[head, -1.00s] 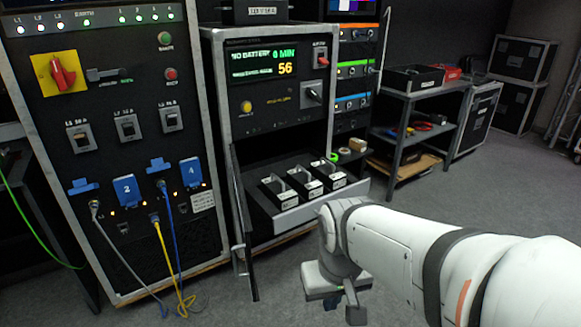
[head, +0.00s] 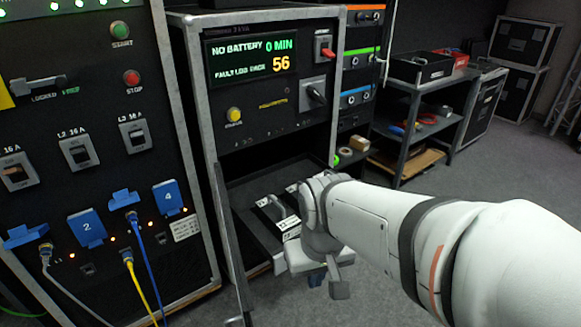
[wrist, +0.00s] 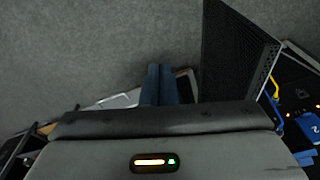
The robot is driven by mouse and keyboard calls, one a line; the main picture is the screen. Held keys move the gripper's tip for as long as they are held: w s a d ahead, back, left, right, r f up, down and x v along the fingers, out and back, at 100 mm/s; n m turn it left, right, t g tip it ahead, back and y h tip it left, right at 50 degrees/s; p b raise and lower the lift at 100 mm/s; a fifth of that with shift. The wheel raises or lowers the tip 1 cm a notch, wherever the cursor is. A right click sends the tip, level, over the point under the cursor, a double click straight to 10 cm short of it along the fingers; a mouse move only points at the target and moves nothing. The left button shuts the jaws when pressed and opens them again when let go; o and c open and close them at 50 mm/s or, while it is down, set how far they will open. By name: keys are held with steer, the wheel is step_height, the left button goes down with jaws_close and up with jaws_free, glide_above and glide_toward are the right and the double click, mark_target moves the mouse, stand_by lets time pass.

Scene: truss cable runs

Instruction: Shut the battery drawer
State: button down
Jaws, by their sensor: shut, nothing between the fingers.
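The battery drawer (head: 243,200) is pulled out of the lower bay of the grey-framed power cabinet (head: 325,130). It holds black battery packs (head: 271,210) with grey handles and white labels. My arm covers its right part and most of its front. My gripper (wrist: 160,68) is shut and empty, its two blue fingers side by side in the wrist view. In the head view it is low in front of the drawer and mostly hidden by my wrist. A pale edge shows behind the fingers in the wrist view; I cannot tell whether they touch it.
The cabinet's black door (head: 228,245) stands open left of the drawer; its perforated panel (wrist: 238,45) rises right of my fingers in the wrist view. Blue and yellow cables (head: 137,275) hang from the distribution panel at left. A shelf cart (head: 415,125) stands right. Grey floor is free at right.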

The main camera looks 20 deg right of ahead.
steer(key=shift+a, duration=0.1)
steer(key=w+d+f+m+t+y+b, duration=0.2)
steer(key=w+d+f+m+y+b, duration=0.25)
steer(key=w+f+m+y, duration=1)
steer(key=d+f+m+t+h+b, duration=0.1)
steer(key=d+f+m+t+h, duration=0.3)
steer(key=d+m+t, duration=0.45)
steer(key=d+f+m+t+h+b, duration=0.1)
steer(key=d+f+m+t+h, duration=0.3)
steer(key=d+m, duration=0.75)
steer(key=shift+w+a+r+n+t+b, duration=0.15)
steer(key=shift+w+a+n+b, duration=0.3)
steer(key=shift+w, duration=1.85)
steer(key=shift+w+a+r+n+t+b, duration=0.1)
steer(key=shift+w+a+n+b, duration=0.3)
steer(key=shift+w, duration=1.9)
steer(key=shift+w+a+r+n+t+b, duration=0.15)
steer(key=shift+w+a+n+b, duration=0.25)
steer(key=shift+w, duration=1.9)
